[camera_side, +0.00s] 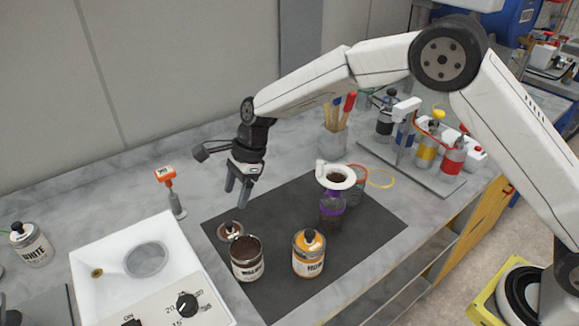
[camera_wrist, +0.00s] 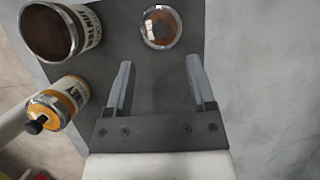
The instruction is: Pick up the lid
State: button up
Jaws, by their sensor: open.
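The lid (camera_side: 231,231) is a small round brown disc with a pale rim and a knob, lying on the dark mat (camera_side: 375,224) beside the open walnut can (camera_side: 247,263). In the wrist view the lid (camera_wrist: 160,27) is ahead of the fingertips, roughly midway between their lines. My gripper (camera_side: 237,198) points down above the mat's back left edge, behind the lid. Its two fingers (camera_wrist: 157,62) are apart with nothing between them. The walnut can (camera_wrist: 62,32) stands to the left in the wrist view, open, with dark brown contents.
A yellow-banded can (camera_side: 309,257) with a black knob stands right of the walnut can. A funnel on a purple-banded jar (camera_side: 334,197) stands behind it. A white machine (camera_side: 150,275) with a round well is at left. An orange-topped tool (camera_side: 172,190) stands on the bench left of my gripper.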

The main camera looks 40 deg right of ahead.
aim_at(230, 222)
jog(key=shift+x, duration=1.7)
jog(key=shift+d+f, duration=0.1)
jog(key=shift+d, duration=0.05)
jog(key=shift+x, duration=2.55)
jog(key=shift+d, duration=0.1)
grip_shut()
